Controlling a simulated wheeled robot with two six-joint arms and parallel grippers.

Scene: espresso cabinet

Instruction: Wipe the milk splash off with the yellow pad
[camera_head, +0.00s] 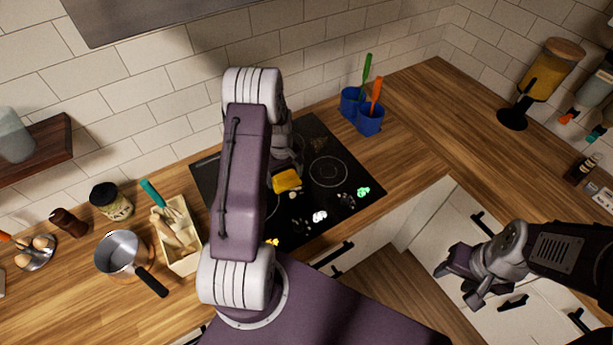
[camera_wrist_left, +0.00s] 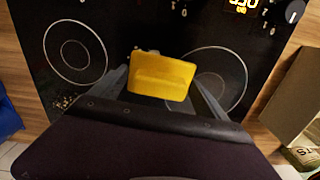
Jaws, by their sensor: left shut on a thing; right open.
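The yellow pad (camera_head: 286,181) is over the black hob (camera_head: 345,200), and it also shows in the left wrist view (camera_wrist_left: 162,76). My left gripper (camera_wrist_left: 160,90) is shut on the pad, with a finger at each side. In the head view my left arm hides most of that gripper. I cannot tell whether the pad touches the glass. Small whitish patches (camera_head: 319,216) show near the hob's front edge; I cannot tell whether they are the milk splash or panel markings. My right gripper (camera_head: 468,280) is open and empty, in front of the white cabinets.
Brownish specks (camera_wrist_left: 65,102) lie at the hob's back edge. Two blue cups (camera_head: 369,119) with utensils stand right of the hob. A tray (camera_head: 180,240) with utensils, a pot (camera_head: 124,255) and a jar (camera_head: 111,201) stand left.

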